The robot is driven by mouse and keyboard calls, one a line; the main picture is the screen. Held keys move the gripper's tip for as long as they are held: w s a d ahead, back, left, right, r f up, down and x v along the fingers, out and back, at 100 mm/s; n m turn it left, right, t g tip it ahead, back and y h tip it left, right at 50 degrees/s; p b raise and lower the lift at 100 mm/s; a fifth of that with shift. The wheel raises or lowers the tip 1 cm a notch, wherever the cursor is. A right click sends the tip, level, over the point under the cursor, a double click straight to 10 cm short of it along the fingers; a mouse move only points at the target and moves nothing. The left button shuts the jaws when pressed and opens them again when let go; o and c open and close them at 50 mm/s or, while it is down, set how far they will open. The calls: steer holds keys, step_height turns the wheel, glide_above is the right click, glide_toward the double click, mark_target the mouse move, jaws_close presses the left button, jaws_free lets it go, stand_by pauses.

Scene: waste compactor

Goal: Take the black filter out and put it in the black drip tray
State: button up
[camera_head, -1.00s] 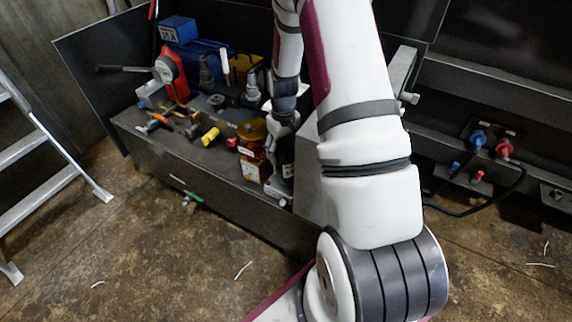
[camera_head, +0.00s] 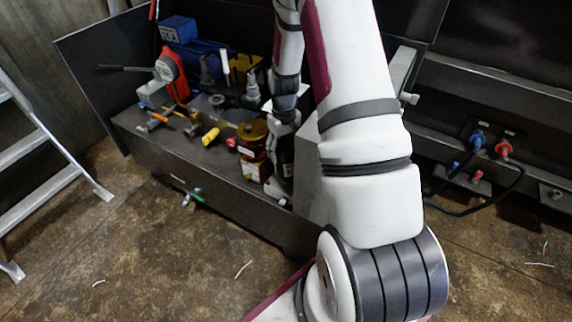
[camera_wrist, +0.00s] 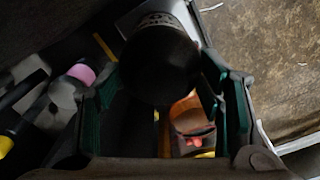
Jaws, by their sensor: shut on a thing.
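The black filter (camera_wrist: 160,62) is a dark cylinder with pale print near its far end. In the wrist view it sits between the green-padded fingers of my gripper (camera_wrist: 165,90), which is shut on it. In the head view my gripper (camera_head: 284,125) is at the bench's right end, beside an amber jar (camera_head: 252,140). The dark body below it there looks like the filter (camera_head: 286,158), partly hidden behind the jar and box. Whether it touches the bench is unclear. I cannot make out the black drip tray for certain.
The bench (camera_head: 150,140) is crowded with a red tool (camera_head: 172,75), a blue case (camera_head: 178,29), a yellow-and-black tool (camera_head: 210,136) and dark fittings. A ladder (camera_head: 50,150) is at left. The floor in front is mostly clear.

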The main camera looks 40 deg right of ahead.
steer(key=shift+r+p, duration=1.4)
steer(key=shift+r, duration=1)
steer(key=shift+w, duration=0.1)
